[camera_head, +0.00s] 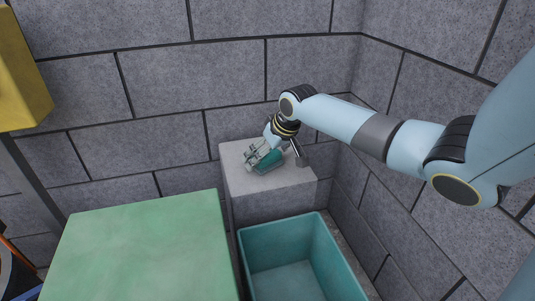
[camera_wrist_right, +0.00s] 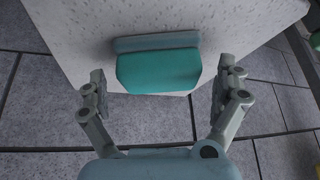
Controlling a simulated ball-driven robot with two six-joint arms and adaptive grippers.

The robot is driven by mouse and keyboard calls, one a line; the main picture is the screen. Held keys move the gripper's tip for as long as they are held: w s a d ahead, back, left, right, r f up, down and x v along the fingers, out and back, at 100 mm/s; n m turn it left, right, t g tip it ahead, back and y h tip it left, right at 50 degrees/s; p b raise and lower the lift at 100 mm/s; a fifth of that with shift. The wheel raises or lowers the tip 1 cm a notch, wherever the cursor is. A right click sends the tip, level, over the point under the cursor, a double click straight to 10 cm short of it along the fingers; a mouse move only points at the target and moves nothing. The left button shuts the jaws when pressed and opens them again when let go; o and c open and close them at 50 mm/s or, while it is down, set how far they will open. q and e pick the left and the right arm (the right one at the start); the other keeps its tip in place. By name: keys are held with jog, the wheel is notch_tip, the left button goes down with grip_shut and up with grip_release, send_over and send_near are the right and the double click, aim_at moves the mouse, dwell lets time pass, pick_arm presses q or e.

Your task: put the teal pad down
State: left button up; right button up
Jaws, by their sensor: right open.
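The teal pad (camera_head: 269,163) is on top of the pale grey block (camera_head: 290,182) by the wall, partly hidden by my right gripper (camera_head: 259,155). In the right wrist view the teal pad (camera_wrist_right: 158,70) shows a brighter face and a duller strip along its far side, close to the block's edge. My right gripper (camera_wrist_right: 161,88) is open, with one finger to each side of the pad and a gap between each finger and the pad. My left gripper is out of view.
A green-topped surface (camera_head: 150,245) stands at the front left, bare where it shows. An open, empty-looking teal bin (camera_head: 262,232) stands in front of the block. Grey stone walls (camera_head: 160,80) close in behind and right. A yellow object (camera_head: 20,75) is at the upper left.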

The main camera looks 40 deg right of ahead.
jog(key=shift+s+r, duration=0.1)
jog(key=shift+r, duration=0.2)
jog(key=shift+p+v, duration=0.7)
jog(key=shift+v, duration=0.15)
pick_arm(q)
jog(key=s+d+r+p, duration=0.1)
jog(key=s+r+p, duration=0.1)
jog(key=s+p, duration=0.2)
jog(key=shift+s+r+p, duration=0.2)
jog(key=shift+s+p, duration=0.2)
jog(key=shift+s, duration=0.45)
pick_arm(e)
jog(key=v, duration=1)
jog(key=shift+f, duration=0.1)
